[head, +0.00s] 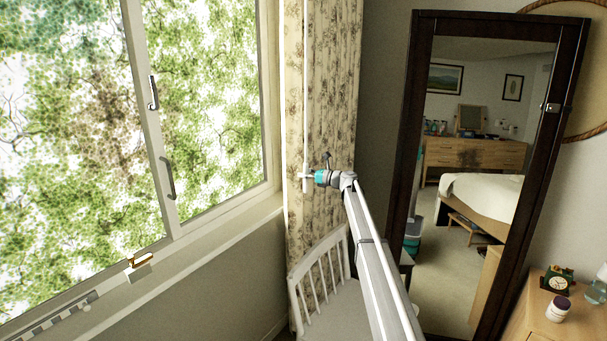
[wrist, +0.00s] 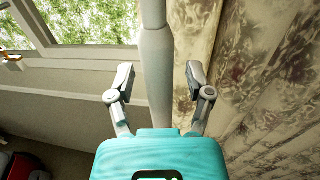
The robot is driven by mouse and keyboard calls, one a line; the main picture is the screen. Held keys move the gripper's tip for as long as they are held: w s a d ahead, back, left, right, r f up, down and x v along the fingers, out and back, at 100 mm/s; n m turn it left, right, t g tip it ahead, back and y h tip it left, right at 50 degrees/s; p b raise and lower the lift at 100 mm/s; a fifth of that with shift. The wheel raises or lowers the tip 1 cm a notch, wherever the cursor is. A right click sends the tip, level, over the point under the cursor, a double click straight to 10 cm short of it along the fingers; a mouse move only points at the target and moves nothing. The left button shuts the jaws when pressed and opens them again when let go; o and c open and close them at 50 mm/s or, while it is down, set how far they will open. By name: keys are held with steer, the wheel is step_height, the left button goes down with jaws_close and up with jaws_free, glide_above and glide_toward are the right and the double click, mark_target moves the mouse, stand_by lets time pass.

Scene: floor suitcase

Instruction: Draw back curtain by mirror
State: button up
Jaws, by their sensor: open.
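The curtain (head: 335,75), cream with a brown floral print, hangs gathered between the window and the mirror (head: 480,145); its folds also fill the right of the wrist view (wrist: 265,75). A white rod (head: 305,85) hangs along the curtain's window-side edge. My gripper (head: 307,177) is at the rod's lower part. In the wrist view, my gripper (wrist: 160,78) is open, with one finger on each side of the rod (wrist: 157,55). The fingers look apart from the rod. The right finger is close to the curtain folds; I cannot tell if it touches them.
A white slatted chair (head: 320,275) stands below my arm, in front of the curtain. The window (head: 165,130) and its sill (head: 190,240) are at the left. A wooden dresser (head: 535,310) with a clock (head: 557,280) and a small jar (head: 558,308) stands at the lower right.

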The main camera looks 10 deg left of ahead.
steer(key=shift+s+d, duration=0.1)
steer(key=shift+d, duration=0.05)
steer(key=v, duration=1.1)
steer(key=shift+d, duration=0.3)
steer(key=shift+s, duration=0.1)
steer(key=s+d+f+n+g+h, duration=0.1)
steer(key=s+d+f+n+h, duration=0.2)
steer(key=s, duration=0.7)
steer(key=s+d+f+n+g+h, duration=0.15)
steer(key=s+f+n, duration=0.35)
steer(key=s, duration=0.5)
steer(key=s+d+f+n+g+h, duration=0.1)
steer(key=s+d+f+n+h, duration=0.25)
steer(key=s, duration=0.65)
steer(key=s+d+f+n+h, duration=0.1)
steer(key=s+d+n+h, duration=0.2)
steer(key=s, duration=0.6)
steer(key=s+d+f+n+g+h+p, duration=0.1)
steer(key=s+d+f+n+h, duration=0.1)
steer(key=s+d, duration=0.4)
steer(key=s+d+f+n+g+h, duration=0.1)
steer(key=s+d+n+h, duration=0.3)
steer(key=s, duration=0.8)
steer(key=shift+d+f+n+p, duration=0.35)
steer(key=shift+d+f+n, duration=0.05)
steer(key=shift+f+n, duration=0.25)
